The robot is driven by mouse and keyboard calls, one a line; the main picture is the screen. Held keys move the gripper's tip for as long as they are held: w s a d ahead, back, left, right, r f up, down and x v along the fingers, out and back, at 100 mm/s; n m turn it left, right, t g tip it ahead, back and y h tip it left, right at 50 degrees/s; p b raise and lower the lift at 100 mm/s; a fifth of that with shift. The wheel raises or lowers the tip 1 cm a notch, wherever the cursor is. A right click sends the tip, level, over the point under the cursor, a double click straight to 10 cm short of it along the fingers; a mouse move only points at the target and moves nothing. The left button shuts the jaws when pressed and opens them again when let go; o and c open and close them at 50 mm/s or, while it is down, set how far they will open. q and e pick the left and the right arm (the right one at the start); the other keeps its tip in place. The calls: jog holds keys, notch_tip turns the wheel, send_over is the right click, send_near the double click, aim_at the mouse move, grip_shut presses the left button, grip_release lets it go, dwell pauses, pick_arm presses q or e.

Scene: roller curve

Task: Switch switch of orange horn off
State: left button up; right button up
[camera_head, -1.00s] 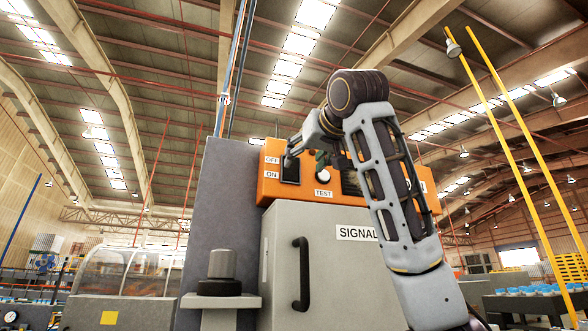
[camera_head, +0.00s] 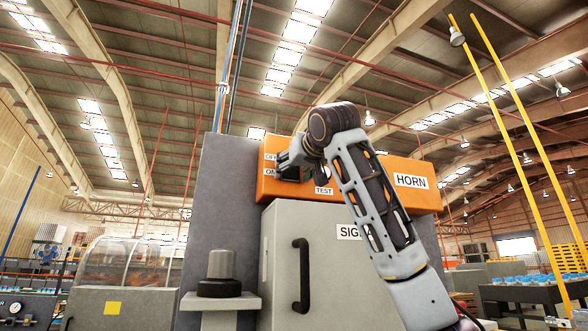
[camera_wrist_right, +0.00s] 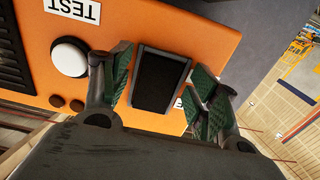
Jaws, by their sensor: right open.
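The orange horn box (camera_head: 436,200) sits on top of a grey cabinet, with a HORN label at its right. Its OFF and ON labels (camera_head: 270,171) show at its left end, partly covered by my right gripper (camera_head: 288,160). In the right wrist view, the black switch (camera_wrist_right: 160,82) in its dark frame lies between the open fingers of my right gripper (camera_wrist_right: 160,88). The fingers are beside the switch with nothing gripped. I cannot tell whether they touch it, nor which way the rocker is tilted. My left gripper is not in view.
A white round button (camera_wrist_right: 70,57) and a TEST label (camera_wrist_right: 72,10) lie next to the switch on the orange face. A grey cabinet (camera_head: 340,270) with a black handle (camera_head: 303,275) stands below. A tall grey panel (camera_head: 212,190) rises behind at the left.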

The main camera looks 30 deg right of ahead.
jog(key=shift+c, duration=0.4)
jog(key=c, duration=0.9)
jog(key=shift+c, duration=0.2)
jog(key=shift+s+r+g+y, duration=0.25)
jog(key=shift+r+g, duration=0.2)
jog(key=shift+g, duration=0.85)
jog(key=o, duration=1)
jog(key=shift+f, duration=0.1)
jog(key=shift+w, duration=0.1)
